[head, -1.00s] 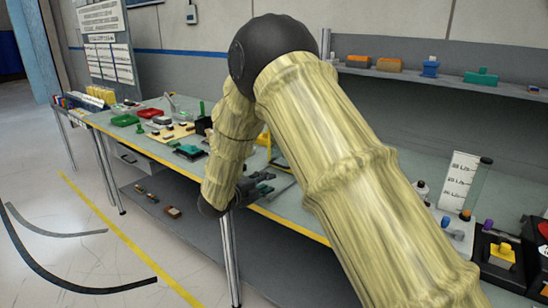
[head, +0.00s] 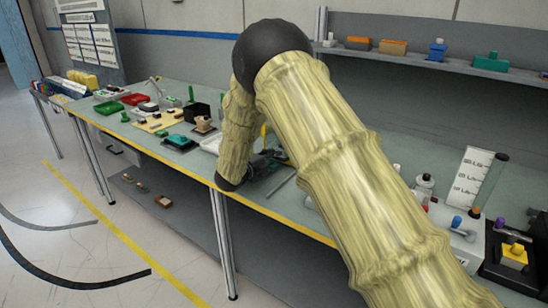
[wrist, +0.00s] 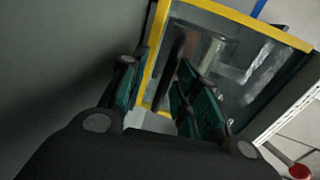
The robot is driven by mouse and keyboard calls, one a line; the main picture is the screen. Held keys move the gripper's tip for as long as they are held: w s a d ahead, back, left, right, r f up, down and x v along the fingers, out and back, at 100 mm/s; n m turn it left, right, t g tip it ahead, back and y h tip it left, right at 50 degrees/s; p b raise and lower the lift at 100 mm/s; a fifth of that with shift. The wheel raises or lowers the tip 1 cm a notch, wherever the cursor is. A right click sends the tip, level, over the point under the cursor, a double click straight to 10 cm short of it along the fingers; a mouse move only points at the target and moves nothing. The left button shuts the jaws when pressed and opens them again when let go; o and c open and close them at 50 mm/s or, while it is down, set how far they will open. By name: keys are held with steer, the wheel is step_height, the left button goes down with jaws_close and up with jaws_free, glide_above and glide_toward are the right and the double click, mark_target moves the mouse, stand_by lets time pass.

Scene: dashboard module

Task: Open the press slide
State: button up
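In the wrist view, a yellow-framed clear panel (wrist: 230,14) fills the upper middle; it looks like the front of the press. A dark upright bar (wrist: 178,62), perhaps a slide handle, shows at the panel, beyond and between my fingertips. I cannot tell whether a finger touches the bar. In the head view my gripper (head: 266,163) is low over the bench's front part, partly behind my arm. A sliver of yellow (head: 263,132) shows beside my arm; the rest of the press is hidden.
The bench (head: 262,204) has a yellow front edge. To the right are bottles and a black fixture (head: 500,262). A shelf (head: 400,60) runs behind.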

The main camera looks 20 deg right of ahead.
steer(key=shift+w+d, duration=0.4)
steer(key=shift+w, duration=0.05)
steer(key=shift+d, duration=0.2)
steer(key=shift+s+d+r, duration=0.1)
steer(key=shift+s+r, duration=0.3)
steer(key=shift+r, duration=0.1)
steer(key=shift+w+f, duration=0.35)
steer(key=shift+f, duration=0.15)
steer(key=shift+c, duration=1)
steer(key=shift+s+r, duration=0.15)
steer(key=shift+r, duration=0.1)
jaws_close()
steer(key=shift+s+f, duration=0.1)
